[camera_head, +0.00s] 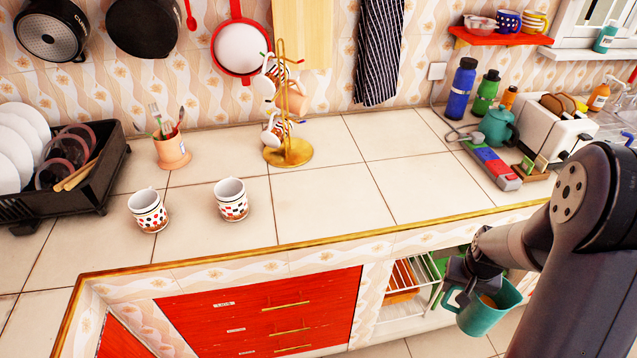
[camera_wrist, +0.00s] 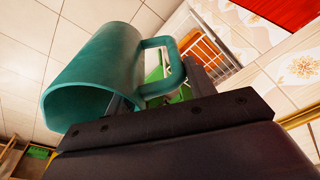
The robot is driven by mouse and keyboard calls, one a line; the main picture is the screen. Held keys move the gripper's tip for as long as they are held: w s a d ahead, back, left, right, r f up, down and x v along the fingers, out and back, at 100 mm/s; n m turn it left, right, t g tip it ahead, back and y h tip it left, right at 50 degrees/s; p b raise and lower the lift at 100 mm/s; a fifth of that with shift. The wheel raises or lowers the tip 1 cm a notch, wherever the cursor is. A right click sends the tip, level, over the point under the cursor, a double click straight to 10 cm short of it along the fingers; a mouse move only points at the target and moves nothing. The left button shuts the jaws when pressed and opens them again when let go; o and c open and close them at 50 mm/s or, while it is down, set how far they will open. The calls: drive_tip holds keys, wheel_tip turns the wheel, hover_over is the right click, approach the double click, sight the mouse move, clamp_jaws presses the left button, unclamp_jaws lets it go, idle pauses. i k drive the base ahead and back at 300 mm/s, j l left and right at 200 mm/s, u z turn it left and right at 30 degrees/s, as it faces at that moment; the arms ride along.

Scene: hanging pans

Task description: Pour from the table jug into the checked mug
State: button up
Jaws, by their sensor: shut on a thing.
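My gripper (camera_head: 457,286) is shut on the handle of a teal jug (camera_head: 487,312), in front of the counter and below its top. The jug looks tilted, and something orange-brown shows at its mouth. In the wrist view the jug (camera_wrist: 95,75) lies beyond my gripper (camera_wrist: 165,95), with its handle between the fingers. Two white mugs with red and black patterns stand upright on the counter: a left mug (camera_head: 148,211) and a right mug (camera_head: 231,200). I cannot tell for sure which is the checked one. The inside of both is mostly hidden.
A gold mug tree (camera_head: 289,152) with hanging mugs, a utensil pot (camera_head: 172,151) and a black dish rack (camera_head: 98,190) stand behind and left. Bottles (camera_head: 462,88), a teal teapot (camera_head: 498,127) and a toaster (camera_head: 550,130) stand right. The counter's middle (camera_head: 370,195) is clear.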

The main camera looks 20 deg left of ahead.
sight(230, 195)
drive_tip(key=u, duration=0.8)
drive_tip(key=k, duration=0.05)
